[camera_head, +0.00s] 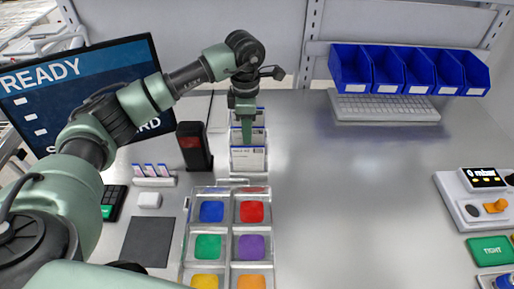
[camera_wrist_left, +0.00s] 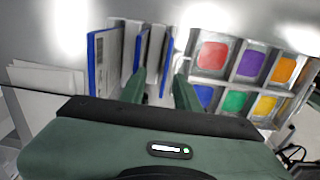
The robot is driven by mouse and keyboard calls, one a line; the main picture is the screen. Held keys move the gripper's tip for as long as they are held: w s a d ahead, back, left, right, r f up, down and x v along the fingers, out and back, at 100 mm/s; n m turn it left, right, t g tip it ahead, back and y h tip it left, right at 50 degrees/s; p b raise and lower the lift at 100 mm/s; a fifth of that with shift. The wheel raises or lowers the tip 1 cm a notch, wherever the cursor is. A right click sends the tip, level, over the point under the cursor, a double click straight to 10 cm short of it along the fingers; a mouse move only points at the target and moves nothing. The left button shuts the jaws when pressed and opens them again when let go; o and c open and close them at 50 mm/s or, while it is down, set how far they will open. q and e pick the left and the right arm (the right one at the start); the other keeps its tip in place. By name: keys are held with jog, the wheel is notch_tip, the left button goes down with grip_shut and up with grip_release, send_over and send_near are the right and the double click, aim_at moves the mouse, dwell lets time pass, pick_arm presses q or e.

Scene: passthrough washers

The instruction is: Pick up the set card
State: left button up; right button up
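White cards with blue edges stand upright in a rack (camera_head: 248,158) near the middle of the table in the head view. The front card has printed text too small to read fully, so I cannot tell which one is the set card. My left gripper (camera_head: 246,128) points down over the rack. In the left wrist view the fingers of my left gripper (camera_wrist_left: 160,90) are apart, with blue-edged cards (camera_wrist_left: 153,55) showing between and beyond them. Another blue-edged card (camera_wrist_left: 103,60) stands left of the fingers. Whether the fingertips touch a card is hidden. My right gripper is not in view.
A black-and-red device (camera_head: 193,148) stands close left of the rack. A clear tray (camera_head: 228,228) with coloured squares lies in front. A monitor (camera_head: 80,90) is at left, blue bins (camera_head: 410,70) and a keyboard (camera_head: 385,107) at back right. The table's centre right is clear.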

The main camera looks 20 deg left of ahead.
aim_at(248, 146)
pick_arm(q)
jog(key=f+b, duration=0.1)
jog(key=f, duration=0.1)
jog(key=f+b, duration=0.1)
jog(key=f, duration=0.2)
jog(key=s+f+b, duration=0.1)
jog(key=f, duration=0.1)
jog(key=shift+d+f, duration=0.2)
jog(key=shift+f, duration=0.1)
jog(key=shift+w+f, duration=0.1)
grip_shut()
